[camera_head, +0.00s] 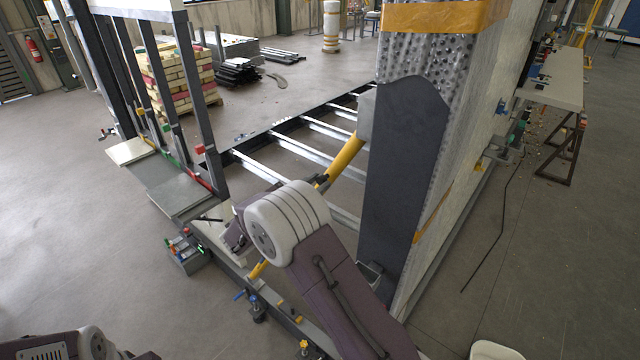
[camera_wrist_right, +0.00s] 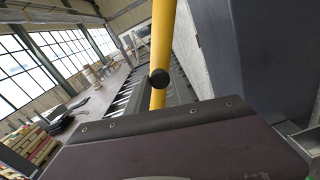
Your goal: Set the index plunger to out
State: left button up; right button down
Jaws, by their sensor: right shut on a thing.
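A yellow telescoping strut (camera_head: 345,155) runs slanting beside the tall dark plate, partly behind my right wrist. The index plunger shows in the right wrist view as a round black knob (camera_wrist_right: 159,78) on the strut, where the thick tube meets the thinner one. My right gripper (camera_head: 318,181) is at the strut, beyond my pale wrist joint, and shut on the plunger. The wrist and gripper body hide the fingertips, so the contact and how far the plunger stands out cannot be seen clearly. Of my left arm only a part shows at the bottom left; its gripper is out of view.
The tall dark plate (camera_head: 405,185) and a pale panel stand close to the right of my arm. Metal rails (camera_head: 320,130) lie behind the strut. Dark uprights and grey plates (camera_head: 180,197) are on the left. Open floor lies at the far left and right.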

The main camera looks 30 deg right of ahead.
jog(key=shift+f, duration=0.1)
jog(key=c, duration=1.1)
grip_release()
jog(key=shift+a, duration=0.25)
jog(key=shift+s+a, duration=0.1)
jog(key=shift+a, duration=0.05)
jog(key=b+v, duration=0.3)
jog(key=v, duration=0.5)
jog(key=shift+s+a+b, duration=0.25)
jog(key=shift+a+b, duration=0.1)
jog(key=shift+b, duration=0.05)
jog(key=shift+d, duration=0.1)
